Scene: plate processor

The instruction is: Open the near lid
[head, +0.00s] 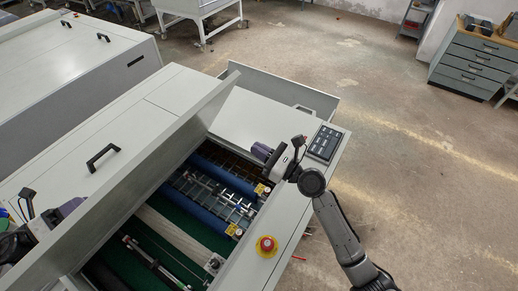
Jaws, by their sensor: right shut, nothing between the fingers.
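The grey plate processor (290,228) fills the left and middle of the head view. Its near bay is uncovered, showing blue rollers (205,212) and green surfaces inside. A long grey panel (160,160), seemingly the raised near lid, stands tilted along the bay's left side. My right gripper (264,152) is shut and empty over the bay's right rim, beside the control panel. My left gripper (80,202) is at the lower left, close to the long panel; its fingers are not clear and I cannot tell whether it touches the panel.
A flat cover with a black handle (103,158) lies left of the long panel. A control panel (325,143) and a red emergency stop button (266,245) sit on the right rim. A drawer cabinet (470,62) stands far right. The floor between is clear.

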